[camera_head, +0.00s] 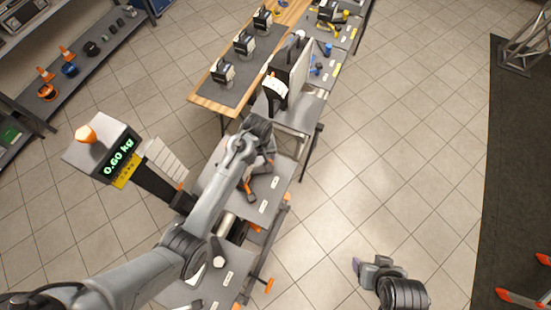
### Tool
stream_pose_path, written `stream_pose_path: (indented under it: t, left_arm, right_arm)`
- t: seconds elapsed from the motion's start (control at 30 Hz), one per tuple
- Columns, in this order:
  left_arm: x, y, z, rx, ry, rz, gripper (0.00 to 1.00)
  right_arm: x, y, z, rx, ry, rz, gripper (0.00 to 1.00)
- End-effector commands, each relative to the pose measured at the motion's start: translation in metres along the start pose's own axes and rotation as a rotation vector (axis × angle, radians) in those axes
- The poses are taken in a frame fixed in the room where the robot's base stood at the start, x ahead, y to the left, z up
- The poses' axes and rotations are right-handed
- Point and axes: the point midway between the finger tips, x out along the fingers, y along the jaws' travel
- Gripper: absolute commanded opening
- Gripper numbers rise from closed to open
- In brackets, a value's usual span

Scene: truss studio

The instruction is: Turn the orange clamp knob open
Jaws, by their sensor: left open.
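Several small orange parts show at the bench, and I cannot tell which is the clamp knob. One orange piece (250,190) lies on the grey bench top beside dark tool parts, just below my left gripper in the picture. An orange handle (268,285) sticks out at the bench's right edge, and a smaller orange part (287,197) sits further up that edge. My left gripper (267,152) is open over the bench, partly hidden by its own wrist. My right gripper (364,266) is over the floor at lower right, away from the bench; its jaws are unclear.
A dark upright device (278,92) stands beyond my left gripper. A wooden table (205,97) carries several boxes. Open tiled floor (410,150) lies to the right.

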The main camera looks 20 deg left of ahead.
Motion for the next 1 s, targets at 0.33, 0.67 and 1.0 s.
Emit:
stream_pose_path:
  t: [0.33,0.67,1.0]
  left_arm:
    - [0.005,0.017,-0.016,-0.05,-0.025,-0.015,0.65]
    - [0.055,0.016,-0.014,-0.049,-0.026,-0.016,0.65]
    - [0.096,0.016,-0.014,-0.05,-0.023,-0.014,0.65]
  right_arm:
    - [0.0,-0.001,-0.001,0.004,0.001,-0.002,0.67]
    - [-0.002,0.001,-0.001,0.0,0.002,0.001,0.67]
    - [0.003,0.002,0.0,-0.006,0.002,0.007,0.67]
